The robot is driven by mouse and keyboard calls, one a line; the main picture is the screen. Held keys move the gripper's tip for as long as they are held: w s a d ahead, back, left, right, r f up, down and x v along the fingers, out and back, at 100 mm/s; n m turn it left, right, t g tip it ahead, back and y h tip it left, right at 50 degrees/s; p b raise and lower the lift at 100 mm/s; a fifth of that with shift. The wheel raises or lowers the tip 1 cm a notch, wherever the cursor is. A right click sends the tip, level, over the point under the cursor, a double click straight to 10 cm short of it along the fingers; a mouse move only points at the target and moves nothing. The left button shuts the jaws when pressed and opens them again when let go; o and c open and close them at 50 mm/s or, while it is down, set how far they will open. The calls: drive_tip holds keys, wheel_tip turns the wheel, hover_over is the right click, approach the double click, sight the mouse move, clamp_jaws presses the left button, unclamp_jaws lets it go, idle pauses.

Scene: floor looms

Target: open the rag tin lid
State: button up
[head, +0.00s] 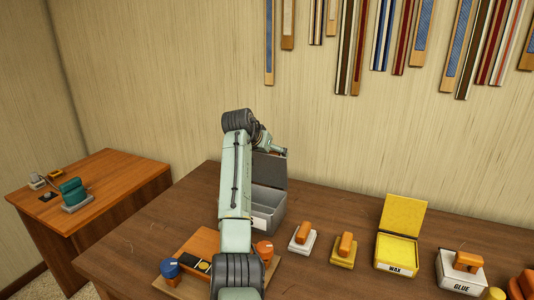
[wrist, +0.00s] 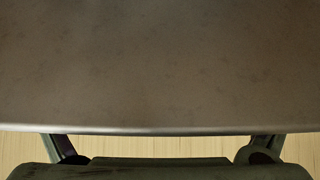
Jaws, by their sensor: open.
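The rag tin (head: 266,203) is an open grey metal box on the brown bench, partly hidden behind my arm; only the end of its label shows. Its grey lid (head: 269,170) stands raised, roughly upright, at the back of the tin. My gripper (head: 277,149) is at the lid's top edge, small and partly hidden by the arm. In the wrist view a broad grey metal face, which looks like the lid (wrist: 160,70), fills most of the picture. The finger bases show below its edge; the fingertips are hidden behind it. The gripper is open and holds nothing visible.
A yellow wax tin (head: 396,250) with its lid up stands to the right, and a white glue box (head: 459,272) with an orange handle beyond it. Small orange-handled blocks (head: 302,238) sit between. A side table (head: 110,190) is at left.

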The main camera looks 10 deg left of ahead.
wheel_tip(320, 180, up, 10)
drive_tip(key=shift+f, duration=0.25)
